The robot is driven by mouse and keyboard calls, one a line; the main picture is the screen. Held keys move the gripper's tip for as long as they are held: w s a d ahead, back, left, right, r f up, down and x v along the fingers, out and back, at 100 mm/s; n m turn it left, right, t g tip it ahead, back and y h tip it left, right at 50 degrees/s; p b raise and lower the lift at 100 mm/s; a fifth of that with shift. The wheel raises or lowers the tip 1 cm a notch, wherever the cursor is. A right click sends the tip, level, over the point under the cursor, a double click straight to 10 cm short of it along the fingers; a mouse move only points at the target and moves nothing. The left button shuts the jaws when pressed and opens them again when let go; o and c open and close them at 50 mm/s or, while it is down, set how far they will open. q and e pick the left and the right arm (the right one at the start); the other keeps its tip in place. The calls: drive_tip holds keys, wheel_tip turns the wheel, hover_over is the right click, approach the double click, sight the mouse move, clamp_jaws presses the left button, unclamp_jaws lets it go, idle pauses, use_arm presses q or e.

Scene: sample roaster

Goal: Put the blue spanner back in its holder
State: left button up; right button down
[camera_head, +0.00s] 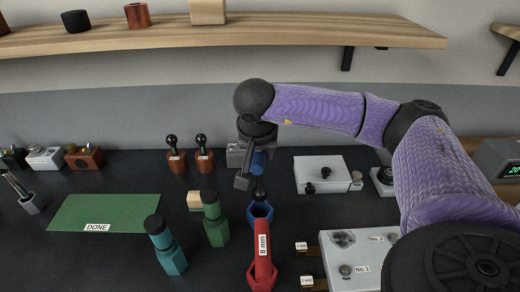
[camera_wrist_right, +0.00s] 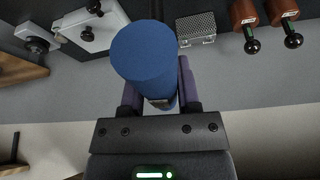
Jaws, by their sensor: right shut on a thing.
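My right gripper (camera_head: 252,167) is shut on this handle, with one finger on each side in the wrist view. My left gripper is not in view.
A green piece (camera_head: 215,225), a teal piece (camera_head: 171,255) and a red piece marked 8 mm (camera_head: 262,258) stand close around the holder. A white panel (camera_head: 350,262) is at right. A green DONE mat (camera_head: 105,210) lies clear at left. A wooden shelf (camera_head: 200,36) hangs above.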

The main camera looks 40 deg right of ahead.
sight(260, 183)
drive_tip(key=shift+f+b, duration=0.75)
drive_tip(key=shift+f, duration=0.45)
drive_tip(key=shift+f+b, duration=0.95)
drive_tip(key=shift+f, duration=0.3)
drive_tip(key=shift+f+b, duration=0.65)
drive_tip(key=shift+f, duration=0.25)
drive_tip(key=shift+f+b, duration=0.5)
drive_tip(key=shift+f, duration=0.25)
drive_tip(key=shift+f+b, duration=0.55)
drive_tip(key=shift+f, duration=0.15)
drive_tip(key=shift+c, duration=1.2)
unclamp_jaws()
